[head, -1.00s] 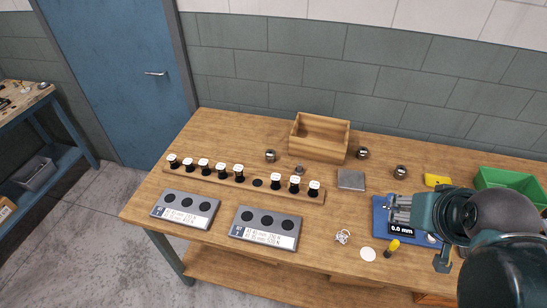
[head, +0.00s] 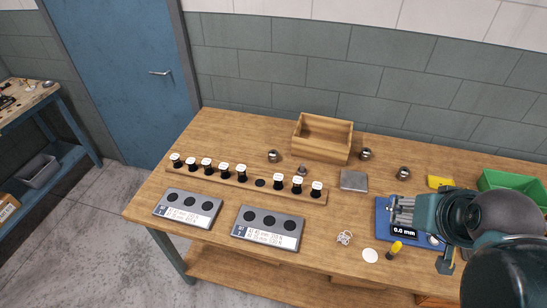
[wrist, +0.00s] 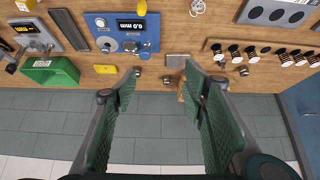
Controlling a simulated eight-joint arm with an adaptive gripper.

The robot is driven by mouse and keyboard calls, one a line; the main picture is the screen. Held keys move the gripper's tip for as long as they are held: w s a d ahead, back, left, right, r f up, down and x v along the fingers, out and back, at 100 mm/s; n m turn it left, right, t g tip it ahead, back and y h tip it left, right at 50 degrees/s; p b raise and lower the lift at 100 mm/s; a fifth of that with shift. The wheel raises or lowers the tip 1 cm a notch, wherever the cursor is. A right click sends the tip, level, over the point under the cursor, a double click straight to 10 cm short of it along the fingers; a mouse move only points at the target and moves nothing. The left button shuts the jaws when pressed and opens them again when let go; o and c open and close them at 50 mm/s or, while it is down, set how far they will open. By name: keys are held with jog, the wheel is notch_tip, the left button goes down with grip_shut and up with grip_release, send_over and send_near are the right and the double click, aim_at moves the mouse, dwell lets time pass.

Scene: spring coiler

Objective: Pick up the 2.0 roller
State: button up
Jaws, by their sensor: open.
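Several black rollers with white tops, such as one near the middle (head: 225,170), stand upright in a long wooden rack (head: 210,177). One slot in the rack is empty. The marks on the tops are too small to read, so I cannot tell which is the 2.0 roller. Part of the rack and its rollers (wrist: 250,53) also shows at the right of the wrist view. My gripper (head: 402,208) hangs over the right part of the bench, away from the rack. In the wrist view its two green-padded fingers (wrist: 160,78) are wide apart with nothing between them.
Two grey plates with black holes (head: 188,207) (head: 268,229) lie in front of the rack. An open wooden box (head: 322,140) and several small metal parts (head: 273,156) sit behind it. A blue gauge reading 0.0 mm (wrist: 122,35) and a green bin (wrist: 50,72) are at the right of the bench.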

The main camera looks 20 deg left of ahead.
jog(key=w+a+r+n+g, duration=0.1)
jog(key=w+a+r+n, duration=0.2)
jog(key=w, duration=0.4)
jog(key=w+a+r+n+g, duration=0.1)
jog(key=w+a+n, duration=0.2)
jog(key=w+a, duration=0.3)
jog(key=n+g+p, duration=0.1)
jog(key=n+g, duration=0.4)
jog(key=n, duration=1.1)
send_over(273, 156)
jog(key=w, duration=0.2)
notch_tip(273, 156, down, 25)
jog(key=shift+a+f, duration=0.2)
jog(key=shift+a, duration=0.15)
jog(key=shift+f, duration=0.1)
jog(key=shift+f, duration=1.2)
jog(key=shift+f, duration=0.1)
